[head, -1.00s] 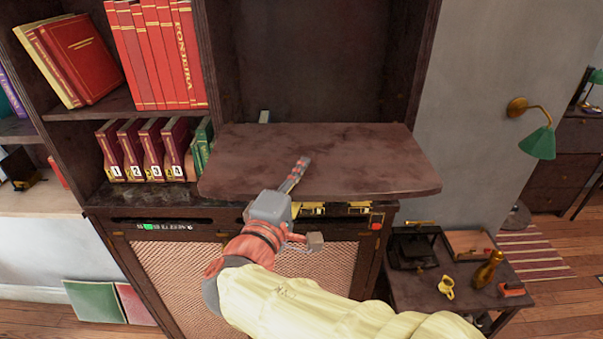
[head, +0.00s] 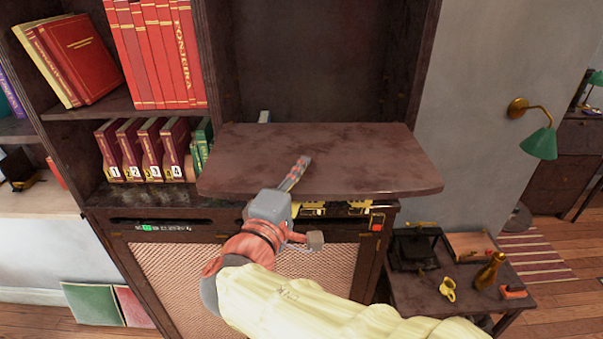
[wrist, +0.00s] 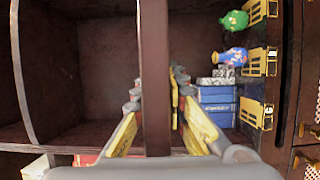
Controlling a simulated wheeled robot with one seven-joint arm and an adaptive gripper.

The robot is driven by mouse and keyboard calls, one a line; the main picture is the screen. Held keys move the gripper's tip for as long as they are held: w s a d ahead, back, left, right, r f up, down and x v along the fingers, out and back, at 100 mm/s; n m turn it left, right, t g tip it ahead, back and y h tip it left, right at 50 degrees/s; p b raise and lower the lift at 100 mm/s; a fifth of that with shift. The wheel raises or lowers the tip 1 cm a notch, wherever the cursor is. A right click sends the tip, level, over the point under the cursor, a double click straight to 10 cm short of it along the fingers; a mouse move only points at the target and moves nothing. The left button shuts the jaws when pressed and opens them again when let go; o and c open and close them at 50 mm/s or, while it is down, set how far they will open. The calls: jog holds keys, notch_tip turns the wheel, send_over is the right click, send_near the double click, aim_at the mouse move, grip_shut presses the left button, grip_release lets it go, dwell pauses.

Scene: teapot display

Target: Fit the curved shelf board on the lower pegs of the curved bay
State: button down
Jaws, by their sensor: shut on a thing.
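The dark brown shelf board (head: 370,160) is level in the head view, with rounded front corners, in front of the tall curved bay (head: 310,60). My gripper (head: 297,172) is shut on the board's front edge, left of its middle. In the wrist view the board (wrist: 155,60) shows edge-on as an upright dark strip between my gripper's yellow fingers (wrist: 157,110). The bay's interior (wrist: 85,65) opens to the left of it there. The lower pegs cannot be made out, and the board hides the bay's lower part in the head view.
Numbered binders (head: 145,150) and red books (head: 155,50) fill the shelves to the left. A low side table (head: 430,290) with a brass vase (head: 488,270) stands at right. A green wall lamp (head: 540,143) juts out. The wrist view shows green (wrist: 235,20) and blue (wrist: 230,55) vessels beside the board.

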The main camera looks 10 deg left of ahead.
jog(key=b, duration=0.4)
send_near(309, 124)
jog(key=shift+w+d+f, duration=0.1)
jog(key=shift+w, duration=1.2)
jog(key=shift+w+d+f, duration=0.1)
jog(key=shift+w, duration=1.2)
dwell(4.5)
